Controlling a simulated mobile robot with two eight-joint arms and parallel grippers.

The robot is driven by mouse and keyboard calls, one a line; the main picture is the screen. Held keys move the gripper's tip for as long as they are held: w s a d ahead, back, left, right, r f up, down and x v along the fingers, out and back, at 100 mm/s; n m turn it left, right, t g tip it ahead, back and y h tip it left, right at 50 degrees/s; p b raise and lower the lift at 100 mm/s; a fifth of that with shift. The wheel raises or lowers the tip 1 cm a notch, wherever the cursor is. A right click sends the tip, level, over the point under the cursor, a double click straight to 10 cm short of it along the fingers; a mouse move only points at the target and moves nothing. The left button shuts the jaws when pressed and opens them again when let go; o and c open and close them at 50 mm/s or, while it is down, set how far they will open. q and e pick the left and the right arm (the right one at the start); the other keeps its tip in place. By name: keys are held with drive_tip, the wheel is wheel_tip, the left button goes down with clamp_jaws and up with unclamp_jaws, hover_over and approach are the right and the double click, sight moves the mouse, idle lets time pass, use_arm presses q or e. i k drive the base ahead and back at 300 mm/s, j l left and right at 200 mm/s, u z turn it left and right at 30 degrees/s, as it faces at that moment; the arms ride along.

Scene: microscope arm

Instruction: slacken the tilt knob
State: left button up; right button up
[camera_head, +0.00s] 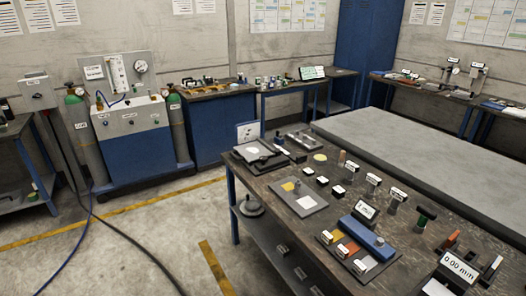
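Neither of my grippers shows in the head view. I cannot make out a tilt knob or a microscope arm. A dark-topped workbench (262,190) fills the right front and carries small instruments and labelled parts. A flat dark device with a white patch on top (256,151) lies at its far left end. Any knob on the bench is too small to tell.
On the bench are a grey plate with coloured squares (299,199), a blue block (368,238) and a display reading 0.00 mm (459,266). A large grey surface (430,150) lies behind. Green-topped cylinders (76,95) stand far left. Cables cross the open floor.

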sight(263, 159)
drive_tip(key=i+j+z, duration=0.1)
drive_tip(key=i+j, duration=0.3)
drive_tip(key=i, duration=0.3)
drive_tip(key=i+j, duration=0.45)
drive_tip(key=i, duration=0.2)
drive_tip(key=i+j+z, duration=0.15)
drive_tip(key=i+j, duration=0.35)
drive_tip(key=i, duration=0.2)
drive_tip(key=i+j, duration=0.5)
drive_tip(key=i, duration=0.15)
drive_tip(key=z, duration=0.05)
